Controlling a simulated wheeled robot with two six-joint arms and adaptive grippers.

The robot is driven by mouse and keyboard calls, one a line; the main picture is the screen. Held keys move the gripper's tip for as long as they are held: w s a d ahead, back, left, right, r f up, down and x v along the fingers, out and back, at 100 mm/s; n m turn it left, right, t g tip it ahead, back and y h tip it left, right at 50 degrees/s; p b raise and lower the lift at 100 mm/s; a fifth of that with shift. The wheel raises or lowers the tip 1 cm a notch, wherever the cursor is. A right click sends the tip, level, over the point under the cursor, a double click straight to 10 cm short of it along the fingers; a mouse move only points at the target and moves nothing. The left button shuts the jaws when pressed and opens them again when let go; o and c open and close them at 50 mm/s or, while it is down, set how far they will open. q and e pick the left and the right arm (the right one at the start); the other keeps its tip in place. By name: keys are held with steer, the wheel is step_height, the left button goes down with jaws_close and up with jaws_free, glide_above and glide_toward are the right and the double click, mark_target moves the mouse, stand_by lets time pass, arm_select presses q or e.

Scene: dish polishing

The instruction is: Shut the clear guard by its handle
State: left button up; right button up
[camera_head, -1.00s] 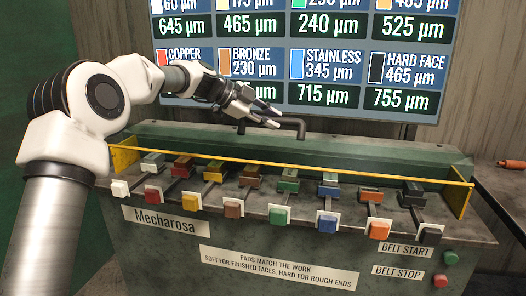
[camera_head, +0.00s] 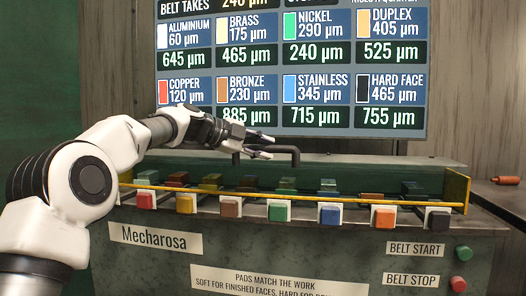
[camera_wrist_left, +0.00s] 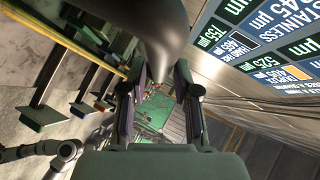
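The dark bar handle (camera_head: 285,149) stands above the back of the machine's green housing. My left gripper (camera_head: 268,147) is at this handle, with one finger above the bar and one below it. In the left wrist view the handle (camera_wrist_left: 165,25) looms dark and large between the spread fingers of my left gripper (camera_wrist_left: 163,75). I cannot tell whether they touch it. The clear guard's pane is hard to make out; a yellow rail (camera_head: 330,203) runs across the front between yellow end plates. A dark jointed arm part, perhaps my right gripper (camera_wrist_left: 66,149), shows small in the left wrist view.
Several coloured pads (camera_head: 278,211) line the machine's front below the yellow rail. The green belt start button (camera_head: 463,253) and red belt stop button (camera_head: 458,284) sit at the right. A display board (camera_head: 290,60) stands behind. An orange piece (camera_head: 507,180) lies at far right.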

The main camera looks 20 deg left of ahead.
stand_by(0.3)
arm_select(q)
steer(key=v, duration=1.2)
